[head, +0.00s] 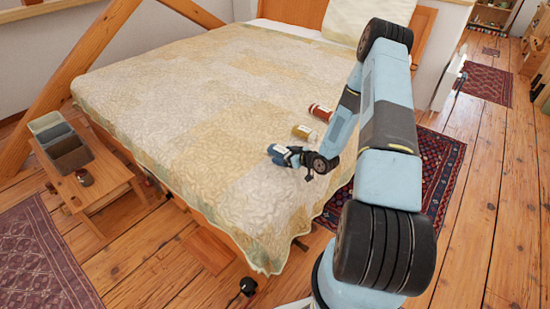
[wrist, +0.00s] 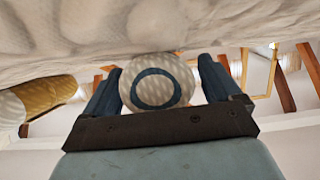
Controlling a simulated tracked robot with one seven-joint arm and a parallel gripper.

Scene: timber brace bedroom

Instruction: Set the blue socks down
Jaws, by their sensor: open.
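The blue socks (head: 277,151), a small roll with a blue side, lie on the quilt of the bed (head: 170,85) near its right edge. My gripper (head: 290,156) is low over the quilt with its jaws open around the roll. In the wrist view, which is upside down, the pale round end of the blue socks (wrist: 157,83) with a dark blue ring sits between the two fingers of my gripper (wrist: 160,80). The roll meets the quilt there. Whether either finger touches the roll, I cannot tell.
Yellow socks (head: 304,132) and red socks (head: 321,112) lie on the quilt just beyond my gripper. A low wooden bench (head: 103,190) with grey bins (head: 62,148) stands left of the bed. The quilt left of the socks is clear. A patterned rug (head: 440,165) lies at right.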

